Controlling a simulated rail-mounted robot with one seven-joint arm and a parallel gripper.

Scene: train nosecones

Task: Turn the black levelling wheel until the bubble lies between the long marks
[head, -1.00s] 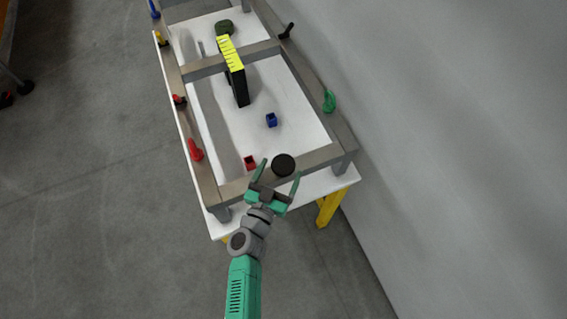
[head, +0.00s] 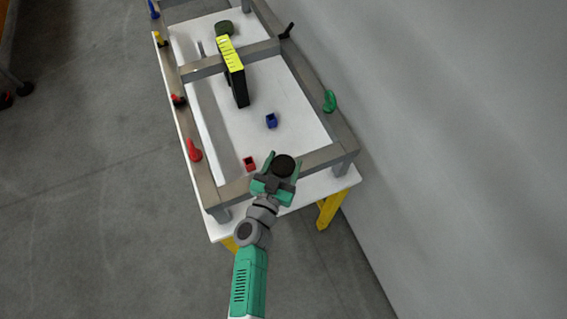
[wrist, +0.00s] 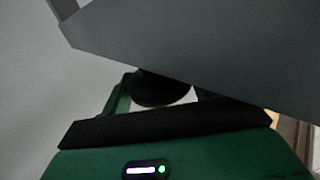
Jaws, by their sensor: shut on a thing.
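The black levelling wheel (head: 284,166) is a round disc at the near rail of the metal frame. My gripper (head: 283,160) has its two green fingers on either side of the wheel and is shut on it. In the wrist view the dark wheel (wrist: 162,90) shows between the fingers, partly hidden by the grey frame bar and the gripper's dark edge. The bubble is too small to make out.
The grey frame (head: 342,135) lies over a white table (head: 347,181) with yellow legs, beside a wall. Red handles (head: 194,150) are on the left rail, a green one (head: 329,101) on the right. A blue block (head: 271,121) and a red block (head: 249,163) lie inside the frame.

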